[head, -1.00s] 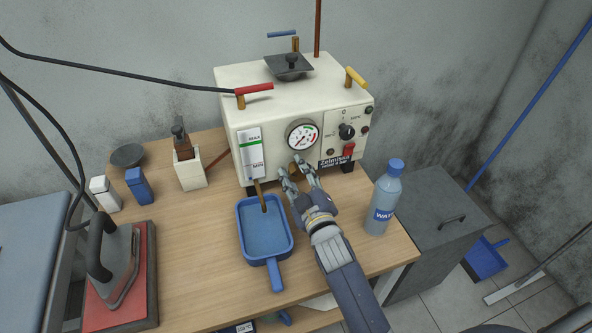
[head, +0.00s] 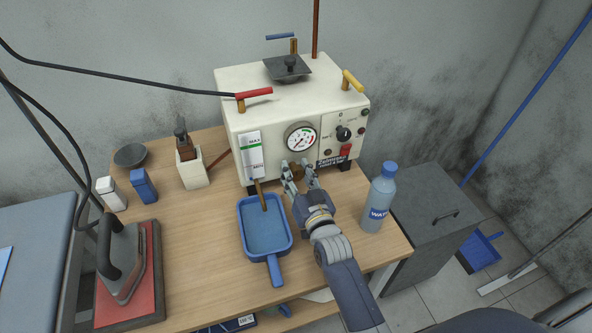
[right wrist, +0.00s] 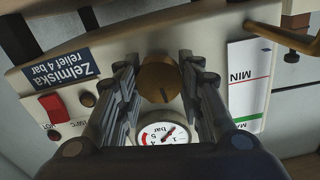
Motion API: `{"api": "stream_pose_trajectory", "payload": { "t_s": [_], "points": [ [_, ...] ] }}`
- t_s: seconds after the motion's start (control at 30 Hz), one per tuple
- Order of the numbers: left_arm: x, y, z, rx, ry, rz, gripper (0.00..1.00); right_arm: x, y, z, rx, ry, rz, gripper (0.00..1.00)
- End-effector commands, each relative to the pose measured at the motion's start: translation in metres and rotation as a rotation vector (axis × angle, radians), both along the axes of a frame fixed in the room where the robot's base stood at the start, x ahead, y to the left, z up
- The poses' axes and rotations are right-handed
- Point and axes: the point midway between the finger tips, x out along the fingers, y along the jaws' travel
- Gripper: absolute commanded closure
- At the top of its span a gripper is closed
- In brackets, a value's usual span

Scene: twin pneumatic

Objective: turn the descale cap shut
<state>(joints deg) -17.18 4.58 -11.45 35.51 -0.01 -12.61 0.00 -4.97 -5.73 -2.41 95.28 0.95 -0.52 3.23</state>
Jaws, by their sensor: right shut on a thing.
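The brass descale cap (right wrist: 160,80) is on the front of the white steam boiler (head: 235,80), below the pressure gauge (head: 300,138). It is round, with a dark line on its face. My right gripper (head: 300,170) reaches the boiler front from below, with one finger on each side of the cap. In the right wrist view, the gripper (right wrist: 160,78) is shut on the cap, its contact faces partly hidden. My left gripper is not in view.
A blue tray (head: 244,230) lies left of my right gripper, under a brass spout (head: 261,197). A blue water bottle (head: 379,198) stands close to its right. The iron (head: 122,268) rests on a red pad at the far left.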

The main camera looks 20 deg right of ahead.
Motion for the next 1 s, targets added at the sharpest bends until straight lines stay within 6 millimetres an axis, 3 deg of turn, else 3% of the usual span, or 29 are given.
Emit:
{"api": "stream_pose_trajectory", "payload": {
  "t_s": [0.77, 0.8, 0.87, 1.0],
  "points": [
    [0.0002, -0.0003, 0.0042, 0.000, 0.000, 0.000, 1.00, 0.0001, -0.0003, -0.0004, 0.103, 0.003, 0.000, 0.89],
    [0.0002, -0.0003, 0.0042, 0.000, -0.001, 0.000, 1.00, 0.0001, -0.0003, -0.0004, 0.103, 0.004, 0.000, 0.59],
    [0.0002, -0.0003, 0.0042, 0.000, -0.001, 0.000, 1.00, 0.0001, -0.0002, -0.0003, 0.103, 0.004, 0.000, 0.45],
    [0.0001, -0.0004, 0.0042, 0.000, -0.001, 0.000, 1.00, 0.0001, -0.0002, -0.0003, 0.102, 0.004, 0.000, 0.45]
  ]
}}
